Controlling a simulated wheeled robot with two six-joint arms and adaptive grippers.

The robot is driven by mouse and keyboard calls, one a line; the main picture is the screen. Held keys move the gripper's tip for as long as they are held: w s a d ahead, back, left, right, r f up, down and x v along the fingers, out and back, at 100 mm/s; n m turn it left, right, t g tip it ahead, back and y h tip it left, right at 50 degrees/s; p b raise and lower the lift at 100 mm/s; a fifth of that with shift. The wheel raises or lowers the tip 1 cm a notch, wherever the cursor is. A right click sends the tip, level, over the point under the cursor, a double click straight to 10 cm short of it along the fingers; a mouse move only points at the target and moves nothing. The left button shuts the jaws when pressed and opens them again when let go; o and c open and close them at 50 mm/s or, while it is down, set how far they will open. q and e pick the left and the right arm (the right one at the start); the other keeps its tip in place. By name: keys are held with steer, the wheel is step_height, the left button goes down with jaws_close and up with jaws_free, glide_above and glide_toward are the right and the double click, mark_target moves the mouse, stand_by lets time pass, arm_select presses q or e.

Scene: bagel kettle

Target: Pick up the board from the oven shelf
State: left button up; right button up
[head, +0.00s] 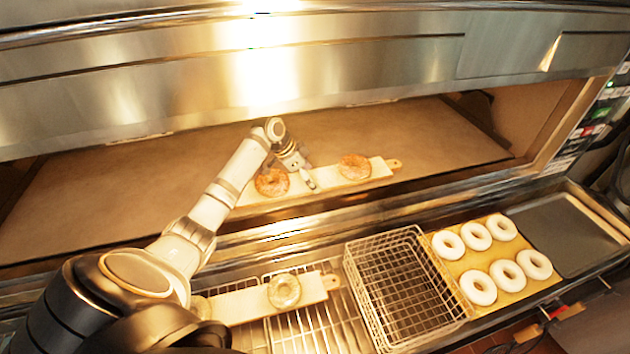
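A pale narrow board (380,169) with a small handle at its right end lies on the oven shelf (425,135), near the oven's front opening. Two browned bagels sit on it, a left bagel (272,182) and a right bagel (354,167). My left gripper (308,180) reaches in from the left and is at the board, between the two bagels. Its fingertips are small in view, and I cannot tell whether they grip the board or only touch it. My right gripper is not in view.
Below the oven, a second pale board (240,305) with bagels lies on a wire rack (318,326). To its right are an empty wire basket (405,288), a tan board (452,267) with several white dough rings, and a grey tray (565,235). The oven's upper front overhangs the opening.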

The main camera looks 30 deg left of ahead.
arm_select(q)
steer(key=c, duration=1)
steer(key=shift+r, duration=0.1)
steer(key=shift+w+r, duration=0.1)
